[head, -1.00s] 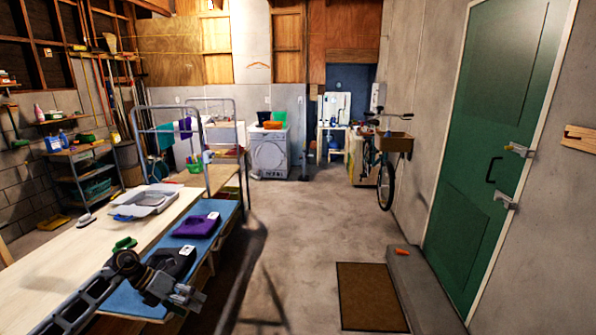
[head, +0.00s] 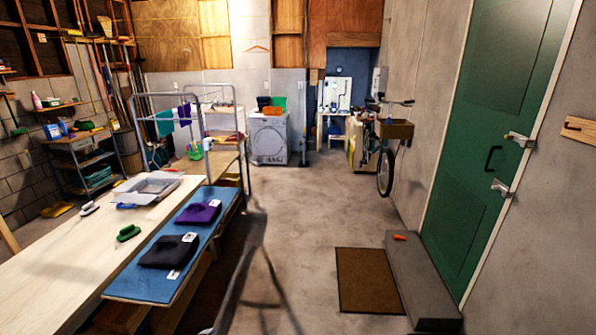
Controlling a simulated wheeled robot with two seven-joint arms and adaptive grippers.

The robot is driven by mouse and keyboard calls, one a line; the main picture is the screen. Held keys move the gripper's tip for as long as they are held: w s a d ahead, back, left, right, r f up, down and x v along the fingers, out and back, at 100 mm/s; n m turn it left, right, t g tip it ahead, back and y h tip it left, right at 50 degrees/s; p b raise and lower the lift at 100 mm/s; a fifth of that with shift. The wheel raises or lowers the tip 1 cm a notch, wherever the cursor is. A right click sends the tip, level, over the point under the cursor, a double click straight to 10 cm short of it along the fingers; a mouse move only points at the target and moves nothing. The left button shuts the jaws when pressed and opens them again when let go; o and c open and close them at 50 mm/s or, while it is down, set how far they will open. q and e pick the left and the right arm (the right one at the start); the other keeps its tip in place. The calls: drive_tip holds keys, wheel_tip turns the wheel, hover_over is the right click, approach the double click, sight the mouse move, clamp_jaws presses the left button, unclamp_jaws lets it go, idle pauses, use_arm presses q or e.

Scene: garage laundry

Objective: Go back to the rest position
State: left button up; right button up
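Neither of my grippers shows in the head view. The wooden table (head: 60,248) at the left carries a green brush-like object (head: 128,233), an iron-like object (head: 89,208) and a grey tray (head: 128,190). A blue board (head: 135,284) runs along the table's right side. A folded black cloth (head: 168,252) and a folded purple cloth (head: 199,212) lie on it, each with a white tag. Nothing of mine covers them.
The concrete floor (head: 315,205) is open down the middle. A brown doormat (head: 367,280) lies beside a grey step (head: 417,280) at the green door (head: 490,140). A bicycle (head: 386,165) stands by the right wall. A drying rack (head: 142,130) and white washer (head: 268,138) are farther back.

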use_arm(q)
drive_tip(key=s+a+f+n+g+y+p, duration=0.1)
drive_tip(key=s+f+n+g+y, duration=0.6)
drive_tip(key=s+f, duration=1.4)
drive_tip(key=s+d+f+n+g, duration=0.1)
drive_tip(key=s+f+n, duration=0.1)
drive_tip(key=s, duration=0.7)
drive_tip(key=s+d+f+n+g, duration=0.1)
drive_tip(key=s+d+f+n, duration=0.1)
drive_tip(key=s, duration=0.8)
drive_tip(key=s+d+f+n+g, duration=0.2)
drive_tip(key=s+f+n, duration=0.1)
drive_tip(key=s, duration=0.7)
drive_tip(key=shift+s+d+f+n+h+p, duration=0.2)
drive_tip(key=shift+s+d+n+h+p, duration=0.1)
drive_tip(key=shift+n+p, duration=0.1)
